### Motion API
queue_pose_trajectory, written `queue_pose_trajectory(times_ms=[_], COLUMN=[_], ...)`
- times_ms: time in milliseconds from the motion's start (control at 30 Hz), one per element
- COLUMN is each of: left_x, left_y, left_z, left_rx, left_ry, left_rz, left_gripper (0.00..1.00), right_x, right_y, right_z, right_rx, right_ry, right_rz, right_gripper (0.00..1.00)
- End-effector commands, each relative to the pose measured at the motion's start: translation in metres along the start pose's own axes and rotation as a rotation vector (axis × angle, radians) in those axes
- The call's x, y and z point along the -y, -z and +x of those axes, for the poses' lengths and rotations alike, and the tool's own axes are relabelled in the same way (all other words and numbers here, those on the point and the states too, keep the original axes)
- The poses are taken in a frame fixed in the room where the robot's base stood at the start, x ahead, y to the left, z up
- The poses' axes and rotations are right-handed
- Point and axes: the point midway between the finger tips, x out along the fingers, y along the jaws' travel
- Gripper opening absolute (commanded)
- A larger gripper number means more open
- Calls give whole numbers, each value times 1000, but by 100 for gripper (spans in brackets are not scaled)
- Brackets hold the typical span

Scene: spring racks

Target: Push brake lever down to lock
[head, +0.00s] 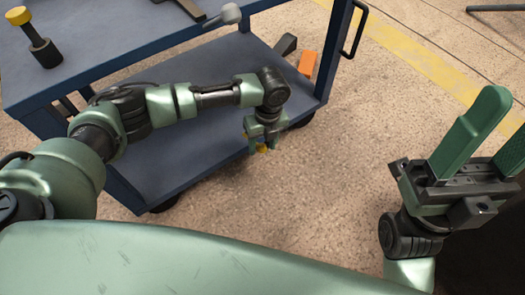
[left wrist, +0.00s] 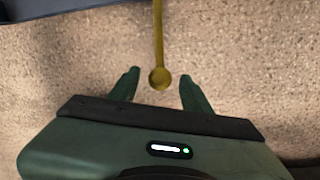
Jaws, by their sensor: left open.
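A yellow lever with a round knob end (left wrist: 159,78) shows in the left wrist view, coming in from the top edge. Its knob lies in the gap between the fingertips of my left gripper (left wrist: 158,82), with space on both sides. In the head view my left gripper (head: 261,146) points down beside the cart's lower right side, and only small yellow bits show around it. The lever's mounting on the cart is hidden there. My right gripper (head: 500,125) is at the right, fingers up, apart and empty.
A blue cart (head: 222,30) with a grey lower shelf (head: 195,150) stands at the left and top. A black handle (head: 354,30) is on its right side. An orange block (head: 307,63) is near its corner. Speckled floor (head: 330,160) is clear to the right.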

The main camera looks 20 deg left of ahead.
Motion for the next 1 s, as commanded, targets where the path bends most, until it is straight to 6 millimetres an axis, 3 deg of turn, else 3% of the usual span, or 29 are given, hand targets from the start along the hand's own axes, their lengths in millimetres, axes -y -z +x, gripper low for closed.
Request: queue_pose_trajectory(times_ms=[133, 467, 633, 667, 1000], left_x=[0, 0, 0, 0, 0], left_y=[0, 0, 0, 0, 0], left_z=[17, 20, 20, 20, 20], left_rx=[0, 0, 0, 0, 0], left_ry=[0, 1, 1, 1, 1], left_rz=[0, 0, 0, 0, 0], left_gripper=[48, 48, 4, 0, 0], right_x=[0, 0, 0, 0, 0], right_y=[-1, -2, -2, -2, -1], right_z=[2, 6, 6, 6, 6], right_rx=[-26, -32, -32, -32, -33], right_ry=[10, 13, 13, 13, 13], right_rz=[-4, -4, -4, -4, -4], right_gripper=[55, 55, 55, 55, 55])
